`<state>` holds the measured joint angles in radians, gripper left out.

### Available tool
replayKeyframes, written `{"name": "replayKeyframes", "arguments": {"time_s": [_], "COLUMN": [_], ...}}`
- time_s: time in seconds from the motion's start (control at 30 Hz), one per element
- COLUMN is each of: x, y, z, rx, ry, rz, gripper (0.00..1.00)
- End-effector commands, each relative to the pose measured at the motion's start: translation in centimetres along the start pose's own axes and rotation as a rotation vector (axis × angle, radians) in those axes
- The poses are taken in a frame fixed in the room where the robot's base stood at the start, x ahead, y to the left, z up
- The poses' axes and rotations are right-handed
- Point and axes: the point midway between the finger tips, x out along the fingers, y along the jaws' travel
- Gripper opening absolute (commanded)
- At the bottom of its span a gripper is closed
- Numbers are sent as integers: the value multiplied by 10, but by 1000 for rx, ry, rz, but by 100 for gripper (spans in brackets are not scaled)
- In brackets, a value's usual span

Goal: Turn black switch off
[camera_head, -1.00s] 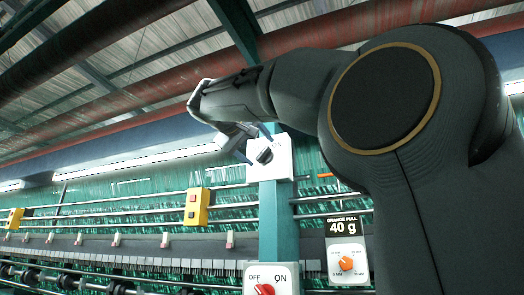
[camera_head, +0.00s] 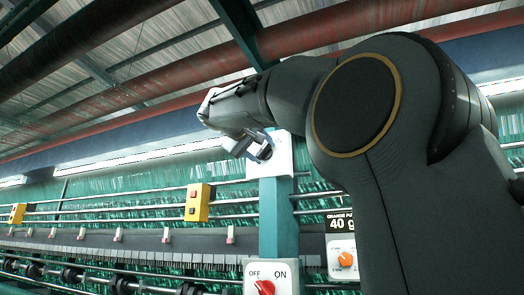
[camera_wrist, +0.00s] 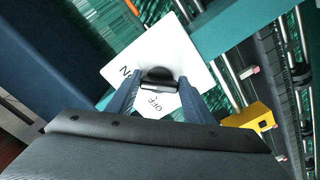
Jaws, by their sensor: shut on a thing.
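The black switch (camera_wrist: 157,74) sits on a white plate (camera_wrist: 185,45) marked OFF and N in the wrist view. The white plate also shows in the head view (camera_head: 282,160), on a teal post. My gripper (camera_wrist: 157,86) has a finger on each side of the switch knob and is shut on it. In the head view my gripper (camera_head: 262,150) is in front of the plate and covers the knob. The knob's exact pointing direction is hard to tell.
A red switch (camera_head: 265,287) on a plate marked OFF and ON is lower on the post. An orange dial (camera_head: 345,258) is at right. A yellow button box (camera_head: 197,203) is at left and shows in the wrist view (camera_wrist: 250,118).

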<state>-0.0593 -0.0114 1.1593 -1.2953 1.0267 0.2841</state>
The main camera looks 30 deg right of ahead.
Motion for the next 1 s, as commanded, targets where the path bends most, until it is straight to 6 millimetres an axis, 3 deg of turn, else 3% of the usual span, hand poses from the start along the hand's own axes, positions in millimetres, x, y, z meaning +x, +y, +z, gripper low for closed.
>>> {"name": "replayKeyframes", "arguments": {"time_s": [0.37, 1.0], "x": [1, 1], "y": [2, 7], "z": [0, -2], "rx": [-111, -688], "ry": [1, 0], "rz": [0, 1], "gripper": [24, 24]}}
